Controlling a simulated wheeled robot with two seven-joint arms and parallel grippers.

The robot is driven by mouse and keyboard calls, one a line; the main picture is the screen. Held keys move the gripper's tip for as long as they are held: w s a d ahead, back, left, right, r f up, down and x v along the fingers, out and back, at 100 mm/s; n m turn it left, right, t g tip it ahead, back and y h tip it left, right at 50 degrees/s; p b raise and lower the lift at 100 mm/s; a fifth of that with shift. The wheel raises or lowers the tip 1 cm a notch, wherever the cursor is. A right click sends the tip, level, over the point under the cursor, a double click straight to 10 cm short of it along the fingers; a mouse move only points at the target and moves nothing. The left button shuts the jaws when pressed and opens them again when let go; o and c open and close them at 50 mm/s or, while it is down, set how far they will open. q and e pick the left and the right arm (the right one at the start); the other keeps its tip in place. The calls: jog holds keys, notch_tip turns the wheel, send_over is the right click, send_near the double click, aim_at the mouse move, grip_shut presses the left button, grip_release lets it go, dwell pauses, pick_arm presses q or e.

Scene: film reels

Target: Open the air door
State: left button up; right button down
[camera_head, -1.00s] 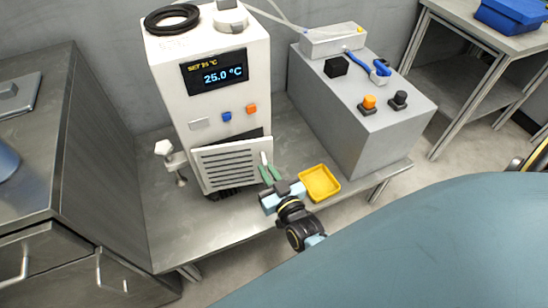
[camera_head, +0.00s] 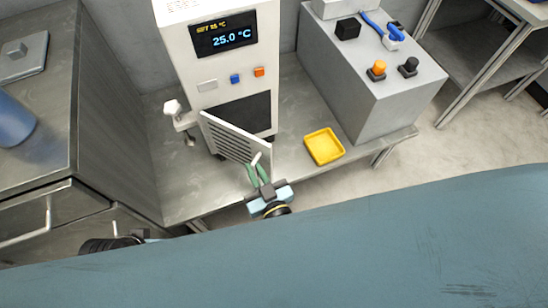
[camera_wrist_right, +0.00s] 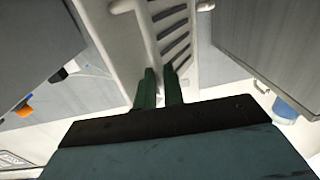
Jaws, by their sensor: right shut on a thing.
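The air door (camera_head: 232,137) is a white louvred panel low on the front of the white machine (camera_head: 213,75). It stands swung out at an angle from its left side, and a dark opening (camera_head: 245,110) shows behind it. My right gripper (camera_head: 257,164) has its green fingers at the door's free right edge, shut on the small white handle (camera_head: 257,158). In the right wrist view the two fingers (camera_wrist_right: 158,76) reach to the door's edge beside the slats (camera_wrist_right: 175,35); the handle between them is mostly hidden.
A yellow tray (camera_head: 324,147) lies on the metal bench right of the door. A grey box (camera_head: 375,85) with orange and black knobs stands behind it. A white tap (camera_head: 175,111) juts out left of the door. A metal cabinet (camera_head: 115,130) stands at left.

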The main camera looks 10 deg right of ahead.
pick_arm(q)
jog(key=shift+w+f, duration=0.2)
pick_arm(e)
jog(key=shift+s+a+r, duration=0.1)
jog(key=shift+a+r, duration=0.2)
jog(key=shift+a, duration=0.55)
jog(key=c, duration=1.8)
grip_release()
jog(key=o, duration=0.3)
jog(key=shift+f, duration=0.1)
pick_arm(q)
jog(key=shift+w, duration=0.1)
pick_arm(e)
jog(key=shift+d, duration=0.1)
jog(key=shift+s+f, duration=0.1)
